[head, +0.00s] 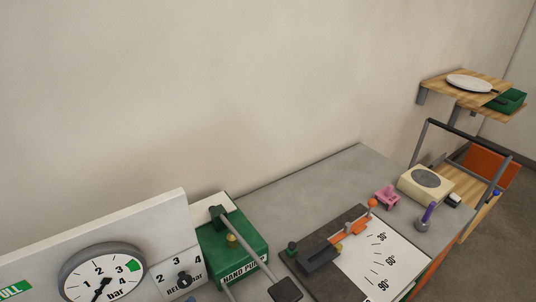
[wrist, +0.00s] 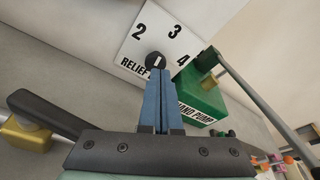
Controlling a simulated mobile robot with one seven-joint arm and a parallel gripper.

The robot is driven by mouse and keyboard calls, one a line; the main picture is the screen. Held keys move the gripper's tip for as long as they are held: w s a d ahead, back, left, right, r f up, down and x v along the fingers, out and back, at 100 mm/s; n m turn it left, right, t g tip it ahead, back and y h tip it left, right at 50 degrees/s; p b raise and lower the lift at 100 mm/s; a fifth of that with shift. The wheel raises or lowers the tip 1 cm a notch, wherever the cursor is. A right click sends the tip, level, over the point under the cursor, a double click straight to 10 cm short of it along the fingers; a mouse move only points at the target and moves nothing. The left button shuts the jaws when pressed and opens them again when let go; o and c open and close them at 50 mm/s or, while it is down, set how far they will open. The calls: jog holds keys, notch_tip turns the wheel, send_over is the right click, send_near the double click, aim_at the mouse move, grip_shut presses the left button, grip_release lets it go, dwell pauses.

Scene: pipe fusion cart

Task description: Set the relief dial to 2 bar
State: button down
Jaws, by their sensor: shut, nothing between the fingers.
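The relief dial is a small dark round knob (head: 184,279) on a white plate (head: 166,273) marked 2, 3 and 4, with partly hidden "RELIEF" and "bar" lettering. In the wrist view the knob (wrist: 155,57) bears a short white mark, seen roughly upright; I cannot tell exactly which value it marks. My gripper (wrist: 160,76) has blue fingers, shut with nothing between them. The tips are just below the knob in the wrist view and overlap its lower edge; whether they touch it is unclear. My gripper does not show in the head view.
A green hand pump (head: 232,249) with a long grey lever stands right of the dial plate. A round pressure gauge (head: 101,274) is on its left. Farther right are a lever over an angle chart (head: 382,264), a pink part (head: 387,197) and a cream block (head: 426,185).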

aim_at(184, 278)
jog(key=shift+w+a+r, duration=0.1)
jog(key=shift+w+a, duration=0.45)
jog(key=shift+w, duration=0.45)
jog(key=shift+w+a, duration=0.55)
jog(key=shift+w, duration=0.5)
jog(key=shift+w+a+r, duration=0.1)
jog(key=shift+w+a, duration=0.45)
jog(key=shift+w, duration=0.45)
